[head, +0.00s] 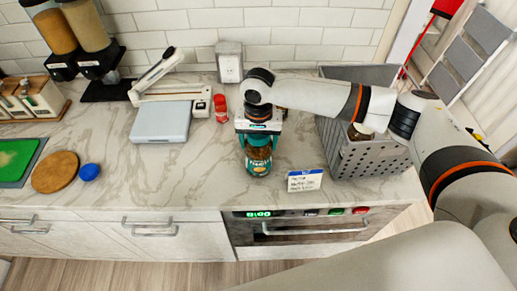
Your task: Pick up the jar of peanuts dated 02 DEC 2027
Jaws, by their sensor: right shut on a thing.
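A jar of peanuts (259,161) with a teal label stands upright at the front of the marble counter, above the oven. Its date cannot be read. My right gripper (259,135) comes down over the jar from above and is shut on it; the gripper covers the jar's top. Whether the jar touches the counter is hard to tell. Another jar (361,131) with a brown lid is partly visible in the grey perforated crate (372,158) at the right, mostly hidden by my right arm and the crate wall. My left gripper is not in view.
A white note card (304,180) stands right of the jar. A red-capped shaker (220,108), a white scale (161,121) and a white dispenser box (229,62) are behind and left. A round wooden board (55,172) and blue lid (89,172) lie far left. Counter left of the jar is clear.

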